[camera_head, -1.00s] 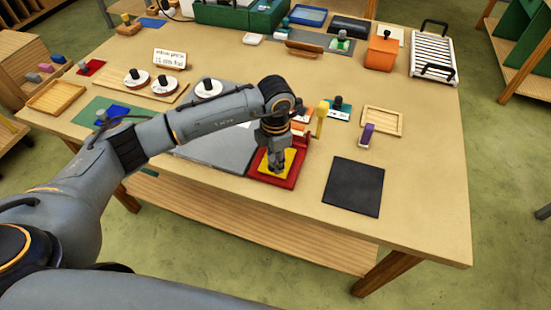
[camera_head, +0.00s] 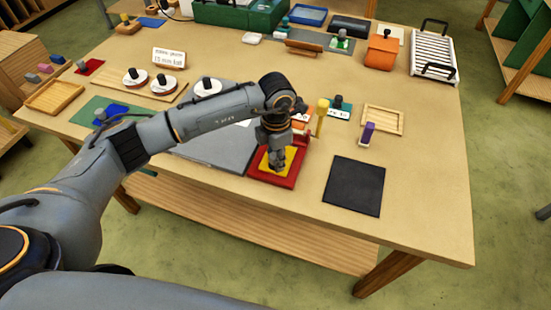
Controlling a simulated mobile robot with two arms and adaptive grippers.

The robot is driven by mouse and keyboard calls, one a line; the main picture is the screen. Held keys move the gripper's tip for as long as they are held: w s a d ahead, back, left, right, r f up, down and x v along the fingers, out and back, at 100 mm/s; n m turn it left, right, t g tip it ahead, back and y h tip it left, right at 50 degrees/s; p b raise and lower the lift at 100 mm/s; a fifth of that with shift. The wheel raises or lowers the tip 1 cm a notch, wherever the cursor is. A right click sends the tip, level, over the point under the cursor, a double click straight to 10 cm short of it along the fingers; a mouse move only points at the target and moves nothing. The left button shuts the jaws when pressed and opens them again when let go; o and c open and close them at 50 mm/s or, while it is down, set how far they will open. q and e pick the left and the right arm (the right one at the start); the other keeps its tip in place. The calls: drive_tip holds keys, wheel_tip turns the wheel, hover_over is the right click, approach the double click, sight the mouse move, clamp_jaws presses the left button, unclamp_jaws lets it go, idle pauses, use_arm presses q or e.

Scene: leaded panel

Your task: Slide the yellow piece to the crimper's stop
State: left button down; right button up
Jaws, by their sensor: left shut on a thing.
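The yellow piece (camera_head: 289,167) lies flat on the red bed of the crimper (camera_head: 262,176), near the front edge of the table. My left gripper (camera_head: 277,168) points down over the yellow piece and is shut on it; the fingers hide its middle. The crimper's yellow-topped lever (camera_head: 321,118) stands upright at the back right of the red bed. The stop is largely hidden behind my gripper and wrist, so I cannot tell whether the piece touches it. My right gripper is not in view.
A black mat (camera_head: 354,187) lies to the right on the table (camera_head: 420,205). A grey plate (camera_head: 215,150) lies left of the crimper, partly under my arm. A purple block (camera_head: 367,133) and a wooden tray (camera_head: 383,120) stand behind the mat.

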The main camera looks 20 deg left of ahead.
use_arm(q)
drive_tip(key=shift+w+b, duration=0.4)
drive_tip(key=shift+w, duration=0.1)
drive_tip(key=c, duration=1)
unclamp_jaws()
wheel_tip(320, 180, up, 12)
